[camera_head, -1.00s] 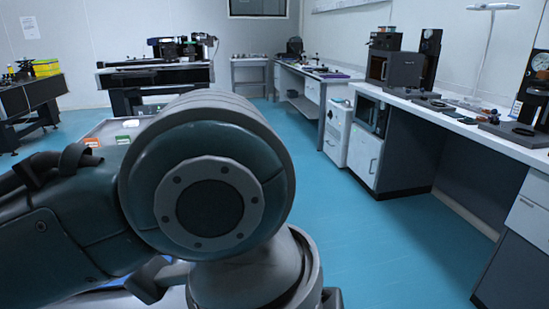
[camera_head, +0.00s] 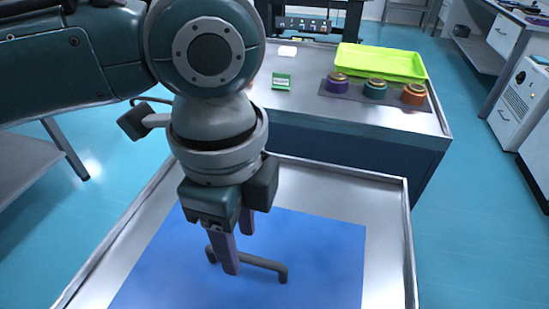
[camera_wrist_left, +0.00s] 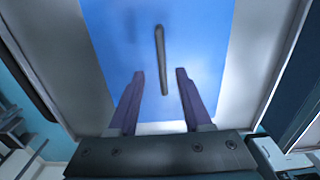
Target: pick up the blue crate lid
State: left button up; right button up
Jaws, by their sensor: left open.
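The blue crate lid (camera_head: 320,240) lies flat as a wide blue sheet on a metal-rimmed cart top. A grey bar handle (camera_head: 262,263) stands on it. My left gripper (camera_head: 238,247) points down over the lid, its two purple-grey fingers open and partly in front of the handle. In the left wrist view the lid (camera_wrist_left: 205,35) lies beyond the fingers, and the handle (camera_wrist_left: 160,55) runs lengthwise between the open fingers (camera_wrist_left: 160,76). Whether the fingers touch the lid cannot be told. My right gripper is not in view.
The cart's raised metal rim (camera_head: 408,235) surrounds the lid. Behind it, another metal-topped table (camera_head: 300,110) holds a lime green tray (camera_head: 380,62), a green sign (camera_head: 281,82) and purple, teal and orange round pieces (camera_head: 375,89).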

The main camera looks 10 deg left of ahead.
aim_at(244, 256)
pick_arm(q)
notch_tip(244, 256, down, 6)
jog(key=shift+w+d+r+b, duration=0.1)
jog(key=shift+r+b, duration=0.1)
jog(key=shift+b, duration=0.3)
grip_shut()
dwell(1.1)
